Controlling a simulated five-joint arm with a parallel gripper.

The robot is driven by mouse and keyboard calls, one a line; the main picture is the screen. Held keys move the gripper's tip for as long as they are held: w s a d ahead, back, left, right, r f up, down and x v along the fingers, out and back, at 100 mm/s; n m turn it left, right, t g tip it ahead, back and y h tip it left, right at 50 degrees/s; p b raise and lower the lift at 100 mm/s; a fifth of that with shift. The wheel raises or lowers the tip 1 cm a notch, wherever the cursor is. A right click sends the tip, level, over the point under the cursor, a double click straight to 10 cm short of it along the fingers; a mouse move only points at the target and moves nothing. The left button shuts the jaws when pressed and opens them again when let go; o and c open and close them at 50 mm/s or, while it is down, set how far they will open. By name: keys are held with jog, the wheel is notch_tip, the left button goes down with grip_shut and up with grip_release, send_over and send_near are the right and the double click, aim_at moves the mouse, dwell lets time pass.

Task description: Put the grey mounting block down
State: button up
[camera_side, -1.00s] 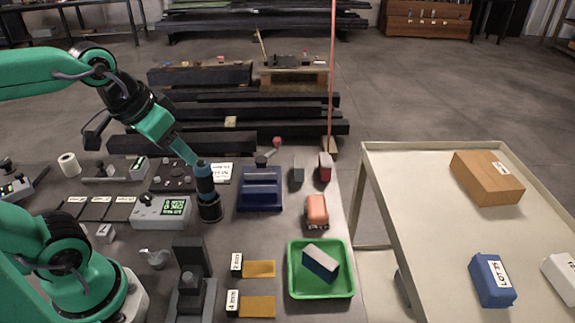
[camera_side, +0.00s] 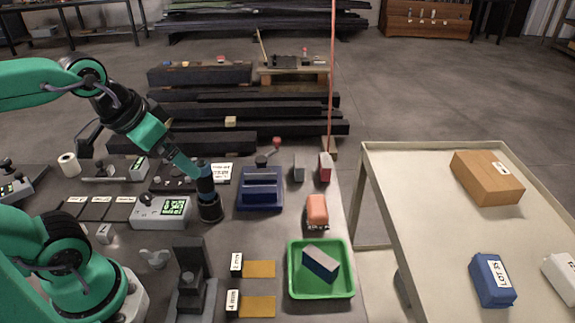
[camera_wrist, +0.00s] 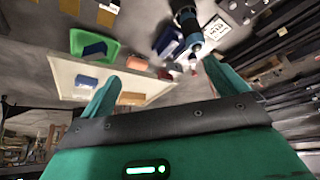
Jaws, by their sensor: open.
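A small grey block (camera_side: 298,171) stands upright on the bench between the dark blue device and a red block in the side view. It looks like the mounting block, though a darker grey stepped stand (camera_side: 190,280) is at the front. My gripper (camera_side: 183,162) is over the left half of the bench, well left of the small grey block. In the wrist view my gripper (camera_wrist: 163,85) shows two green fingers spread apart with nothing held between them. The small grey block is hard to make out there.
A dark blue-black cylinder (camera_side: 207,200) stands close to my fingers. The dark blue device (camera_side: 261,188), red block (camera_side: 325,168) and orange piece (camera_side: 317,209) are to its right. A green tray (camera_side: 347,290) holds a blue-and-white block. A pale side table (camera_side: 420,200) stands at right.

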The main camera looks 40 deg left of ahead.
jog(key=w+r+m+g, duration=0.1)
jog(key=w+r+m, duration=0.15)
jog(key=w, duration=0.75)
jog(key=m+g, duration=0.5)
jog(key=m, duration=0.1)
send_over(299, 160)
jog(key=f, duration=1.7)
jog(key=shift+s+f, duration=0.25)
jog(key=shift+s, duration=0.05)
jog(key=shift+w+f+m, duration=0.2)
jog(key=shift+f+m, duration=0.05)
jog(key=shift+f, duration=0.2)
jog(key=shift+w+f, duration=0.1)
jog(key=shift+f, duration=3.8)
